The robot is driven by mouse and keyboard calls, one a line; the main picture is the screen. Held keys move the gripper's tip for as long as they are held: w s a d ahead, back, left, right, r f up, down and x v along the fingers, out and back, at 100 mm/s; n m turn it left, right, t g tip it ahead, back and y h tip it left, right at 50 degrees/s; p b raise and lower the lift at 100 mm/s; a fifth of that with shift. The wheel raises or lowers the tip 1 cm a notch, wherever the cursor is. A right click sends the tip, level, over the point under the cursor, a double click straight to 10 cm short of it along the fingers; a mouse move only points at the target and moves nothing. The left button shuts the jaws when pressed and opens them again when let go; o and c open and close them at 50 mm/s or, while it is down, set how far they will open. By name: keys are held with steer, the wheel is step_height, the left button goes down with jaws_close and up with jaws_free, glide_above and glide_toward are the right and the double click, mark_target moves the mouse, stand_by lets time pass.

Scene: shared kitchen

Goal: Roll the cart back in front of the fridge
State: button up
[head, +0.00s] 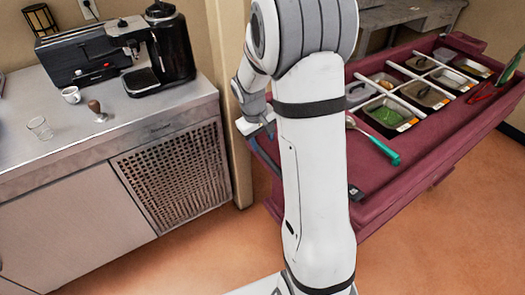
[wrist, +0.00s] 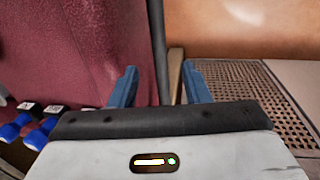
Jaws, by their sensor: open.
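The maroon cart (head: 440,150) stands on the right in the head view, with metal food bins set in its top. Its maroon side (wrist: 75,60) fills the left of the wrist view, with a dark upright bar (wrist: 157,45) along its edge. My gripper (head: 264,128) is at the cart's left end, partly behind my arm. In the wrist view, its two blue fingers (wrist: 158,88) are apart, and the dark bar appears between them. I cannot tell whether they touch it. I cannot make out a fridge in either view.
A counter (head: 105,125) with a perforated panel (head: 178,175) stands at left, bearing a coffee machine (head: 155,55), cup (head: 71,95) and glass (head: 40,128). A ladle (head: 375,140) with a teal handle lies on the cart. Orange floor (head: 185,262) is open in front.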

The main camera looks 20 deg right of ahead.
mark_target(266, 156)
steer(key=f, duration=0.2)
steer(key=d+f, duration=0.1)
steer(key=f, duration=0.5)
steer(key=shift+w+d+f, duration=0.25)
steer(key=shift+w+d, duration=0.1)
steer(key=shift+c, duration=0.2)
jaws_close()
stand_by(0.8)
